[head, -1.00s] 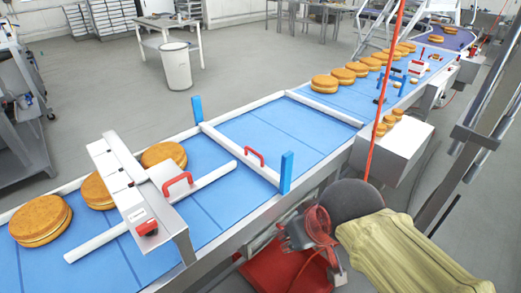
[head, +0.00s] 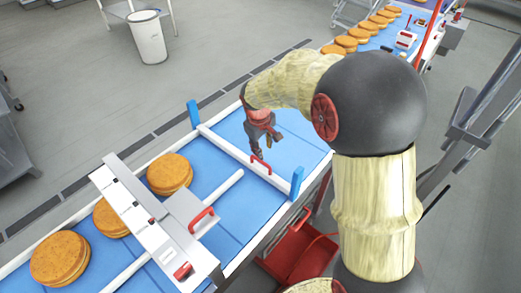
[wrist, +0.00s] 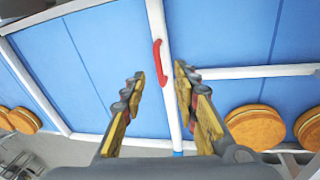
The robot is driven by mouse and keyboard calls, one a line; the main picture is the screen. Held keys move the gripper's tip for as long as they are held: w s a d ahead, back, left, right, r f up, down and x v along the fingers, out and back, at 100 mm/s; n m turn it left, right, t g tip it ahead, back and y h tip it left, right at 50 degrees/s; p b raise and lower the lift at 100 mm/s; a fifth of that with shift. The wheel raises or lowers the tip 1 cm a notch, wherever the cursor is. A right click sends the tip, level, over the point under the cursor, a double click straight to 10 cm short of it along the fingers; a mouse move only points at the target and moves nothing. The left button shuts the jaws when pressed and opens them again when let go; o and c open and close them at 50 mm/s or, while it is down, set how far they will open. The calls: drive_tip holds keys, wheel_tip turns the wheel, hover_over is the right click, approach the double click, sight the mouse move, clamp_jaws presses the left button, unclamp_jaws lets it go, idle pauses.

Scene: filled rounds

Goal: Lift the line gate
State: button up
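The line gate (head: 232,150) is a white bar lying across the blue conveyor between two upright blue posts (head: 296,182). A red handle (head: 261,166) stands on the bar; in the wrist view the handle (wrist: 159,62) lies ahead, between the two fingers. My gripper (head: 266,147) is above the gate, close to the handle. In the wrist view my gripper (wrist: 159,75) is open and empty, with one finger on each side of the gate bar (wrist: 157,20). I cannot tell the exact gap in height to the handle.
Several round cakes (head: 170,173) sit on the belt left of the gate, beside a white guide rail (head: 225,188) and a white bridge unit (head: 140,210) with another red handle (head: 200,218). More cakes (head: 358,32) stand upstream. A grey bin (head: 147,38) is on the floor.

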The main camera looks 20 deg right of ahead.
drive_tip(key=n+p, duration=0.1)
drive_tip(key=p, duration=0.3)
approach(261, 162)
drive_tip(key=w, duration=0.1)
drive_tip(key=shift+g, duration=0.4)
drive_tip(key=f, duration=0.2)
drive_tip(key=d+f, duration=0.1)
drive_tip(key=f, duration=0.2)
drive_tip(key=w+f, duration=0.1)
drive_tip(key=f, duration=0.2)
drive_tip(key=shift+d, duration=0.15)
drive_tip(key=c, duration=0.8)
drive_tip(key=shift+r, duration=0.1)
